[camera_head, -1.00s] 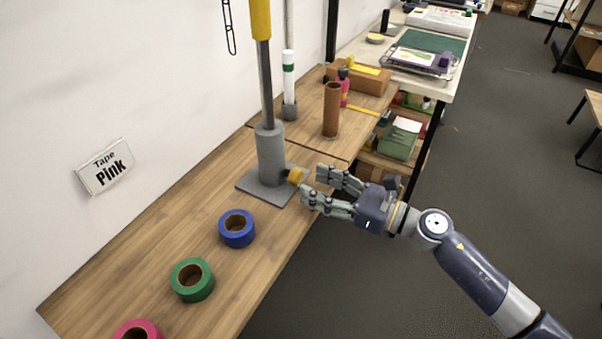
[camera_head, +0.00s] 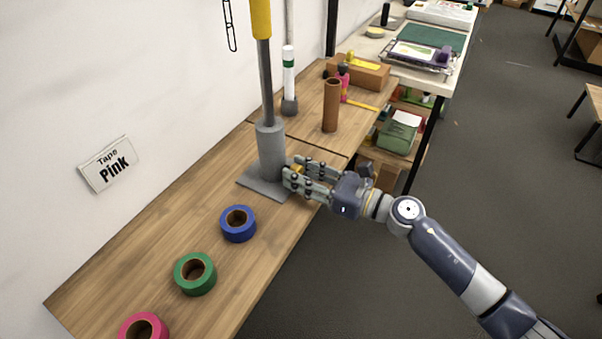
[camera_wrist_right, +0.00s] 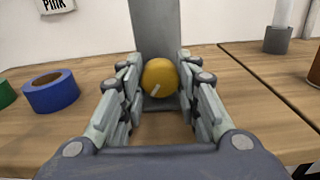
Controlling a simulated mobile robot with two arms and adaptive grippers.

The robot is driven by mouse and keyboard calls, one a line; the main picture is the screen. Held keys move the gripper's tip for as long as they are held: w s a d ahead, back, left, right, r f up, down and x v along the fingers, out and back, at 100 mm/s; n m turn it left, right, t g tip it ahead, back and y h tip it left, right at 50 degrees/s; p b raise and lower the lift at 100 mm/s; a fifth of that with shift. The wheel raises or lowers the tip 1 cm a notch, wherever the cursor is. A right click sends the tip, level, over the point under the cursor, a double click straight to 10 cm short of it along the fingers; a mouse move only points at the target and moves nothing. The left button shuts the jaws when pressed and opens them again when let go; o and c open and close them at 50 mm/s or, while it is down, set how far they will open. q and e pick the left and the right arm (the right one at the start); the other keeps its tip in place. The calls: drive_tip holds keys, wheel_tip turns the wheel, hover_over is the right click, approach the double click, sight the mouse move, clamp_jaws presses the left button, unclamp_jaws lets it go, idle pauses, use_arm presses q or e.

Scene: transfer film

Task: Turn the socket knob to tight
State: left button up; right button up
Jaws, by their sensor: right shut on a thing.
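The yellow socket knob (camera_wrist_right: 160,77) sits on the side of the grey socket (camera_head: 271,150), near its base plate (camera_head: 262,187). A pale line on the knob's face slants from lower left to upper right in the right wrist view. My right gripper (camera_head: 292,174) is shut on the knob, with one finger on each side of it; its fingertips also show in the right wrist view (camera_wrist_right: 160,80). In the head view the fingers hide most of the knob. A grey pole (camera_head: 266,85) with a yellow upper part stands upright in the socket. My left gripper is not in view.
Blue (camera_head: 238,223), green (camera_head: 195,273) and pink (camera_head: 144,328) tape rolls lie on the wooden bench (camera_head: 110,285) in front of the socket. A brown tube (camera_head: 331,106) and a white tube (camera_head: 289,75) stand behind it. Open floor lies to the right.

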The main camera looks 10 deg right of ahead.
drive_tip(key=shift+m, duration=0.7)
drive_tip(key=o, duration=1.1)
drive_tip(key=v, duration=1.2)
